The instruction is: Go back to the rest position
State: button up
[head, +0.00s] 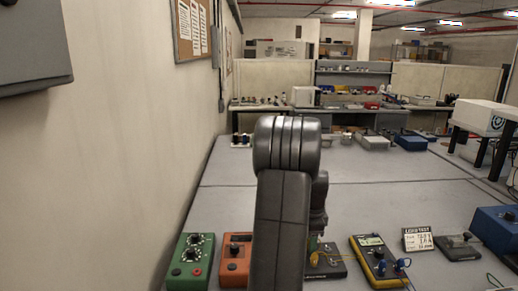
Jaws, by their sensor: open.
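My arm rises in the middle of the head view and hides much of what lies behind it. Just right of the upper link, a dark end part of my arm with my gripper (317,238) points down, partly covered by the link. The fingers are small and hard to make out; they are open, and I see nothing held. Below it is a dark board (325,262) with yellow wire; I cannot tell whether the gripper touches it.
A green box (190,262) and an orange box (236,262) with knobs stand left of my arm. A yellow meter (378,262), a small sign (417,239) and a blue box (497,232) stand right. A wall (130,150) bounds the left.

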jog(key=shift+r, duration=0.15)
notch_tip(320, 180, up, 14)
notch_tip(320, 180, down, 14)
jog(key=shift+r, duration=0.1)
jog(key=shift+w, duration=0.1)
notch_tip(320, 180, up, 6)
jog(key=p, duration=0.4)
dwell(0.4)
